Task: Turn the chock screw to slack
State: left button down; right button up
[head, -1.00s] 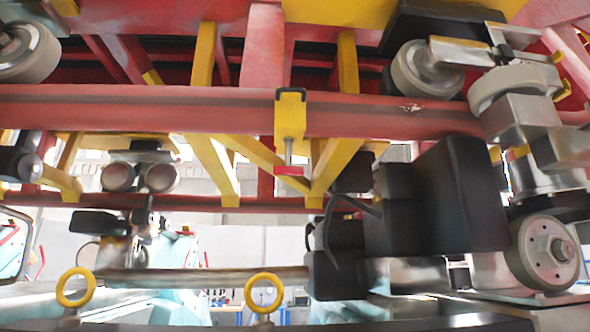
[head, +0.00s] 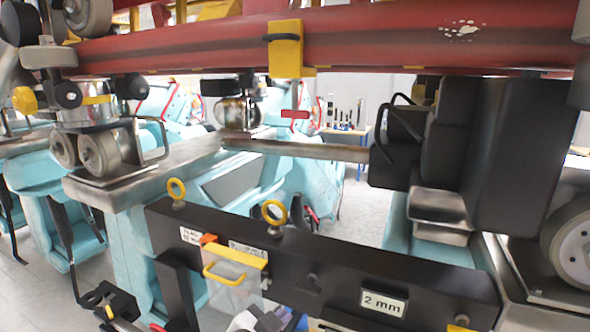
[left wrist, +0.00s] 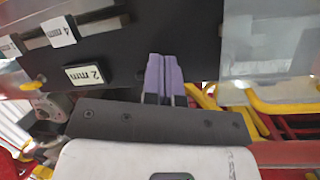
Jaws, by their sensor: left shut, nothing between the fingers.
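A yellow clamp bracket (head: 285,48) sits on the red rail tube, with a short red bar (head: 295,114) hanging below it. These look like the chock and its screw handle. The thin shank between them is hard to make out. My left gripper (head: 262,318) shows partly at the bottom edge of the head view, well below the red bar and in front of the black beam. In the left wrist view its two purple fingers (left wrist: 164,60) are together and empty, in front of the black beam. The chock cannot be made out there. My right gripper is not in view.
The black beam (head: 330,265) carries yellow ring handles (head: 274,212), a yellow-handled clear piece (head: 235,260) and a "2 mm" label (head: 384,302). A metal rod (head: 300,150) and large black blocks (head: 500,130) are beyond. Open air lies between beam and red tube.

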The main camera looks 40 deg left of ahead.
aim_at(285, 117)
pick_arm(q)
jog(key=s+a+r+n+t+y+p, duration=0.1)
jog(key=a+r+p, duration=0.15)
jog(key=r, duration=0.95)
jog(key=a+r+n+t+p, duration=0.2)
jog(key=r+p, duration=0.2)
jog(key=r, duration=0.7)
jog(key=s+a+r+n+t+y+p, duration=0.15)
jog(key=r+p, duration=0.25)
jog(key=r, duration=0.8)
jog(key=shift+n+g+h, duration=0.25)
jog(key=shift+n+g, duration=0.2)
jog(key=shift+g, duration=0.1)
jog(key=p+x, duration=0.1)
jog(key=x, duration=0.3)
jog(key=p+x, duration=0.1)
jog(key=x, duration=0.3)
jog(key=f+p+x, duration=0.1)
jog(key=p+x, duration=0.1)
jog(key=x, duration=0.3)
jog(key=shift+d, duration=0.1)
jog(key=shift+p+x, duration=0.45)
jog(key=shift+x, duration=0.45)
jog(key=shift+f, duration=0.15)
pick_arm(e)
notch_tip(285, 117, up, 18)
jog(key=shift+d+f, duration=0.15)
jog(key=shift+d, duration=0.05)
